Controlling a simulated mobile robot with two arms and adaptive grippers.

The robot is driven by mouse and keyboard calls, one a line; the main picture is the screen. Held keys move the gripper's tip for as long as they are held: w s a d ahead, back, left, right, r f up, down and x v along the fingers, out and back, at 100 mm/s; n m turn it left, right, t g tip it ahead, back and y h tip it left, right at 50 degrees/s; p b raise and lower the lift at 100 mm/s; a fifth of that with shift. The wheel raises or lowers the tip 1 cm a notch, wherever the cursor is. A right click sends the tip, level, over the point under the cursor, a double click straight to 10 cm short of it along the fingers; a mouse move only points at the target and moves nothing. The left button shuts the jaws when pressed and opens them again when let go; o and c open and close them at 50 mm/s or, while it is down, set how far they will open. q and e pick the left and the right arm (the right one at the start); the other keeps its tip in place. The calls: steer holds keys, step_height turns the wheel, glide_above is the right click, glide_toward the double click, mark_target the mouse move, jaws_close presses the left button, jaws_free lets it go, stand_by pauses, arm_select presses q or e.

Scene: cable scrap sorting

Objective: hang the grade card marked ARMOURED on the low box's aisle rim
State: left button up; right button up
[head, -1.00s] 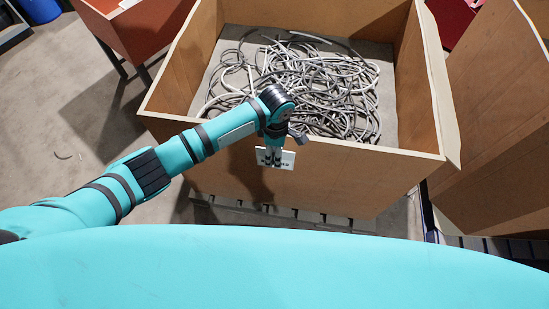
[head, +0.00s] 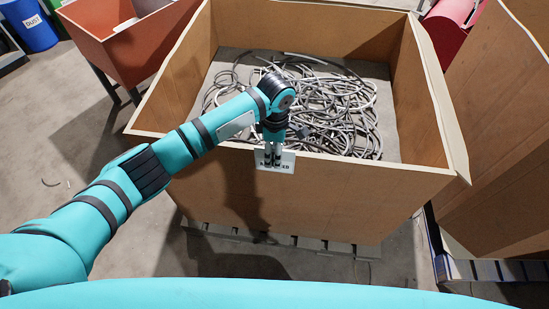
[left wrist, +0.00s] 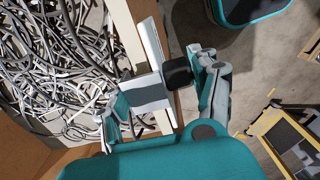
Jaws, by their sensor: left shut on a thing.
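The low box (head: 300,195) is a brown open-topped box with a pale rim, part filled with grey cable scrap. My left gripper (head: 272,160) is over its near rim, pointing down and shut on a white card (head: 288,160). In the head view the fingers cover most of the card's lettering; only "ED" shows at its right end. The card overlaps the rim line. In the left wrist view the card (left wrist: 151,45) lies close along the rim (left wrist: 128,30), between the fingers of the left gripper (left wrist: 155,92). I cannot tell whether it rests on the rim. My right gripper is not in view.
Grey cable (head: 340,105) lies tangled in the box. A second brown box (head: 495,150) stands close at the right. An orange-red bin on legs (head: 135,45) and a blue drum (head: 35,28) stand back left. Floor at the left is mostly clear.

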arm_select(q)
steer(key=shift+w+f+b, duration=0.15)
steer(key=shift+f+b, duration=0.15)
steer(key=shift+f, duration=0.4)
steer(key=shift+w+f+b, duration=0.1)
steer(key=shift+f+b, duration=0.15)
steer(key=shift+f, duration=0.45)
steer(key=o, duration=1.3)
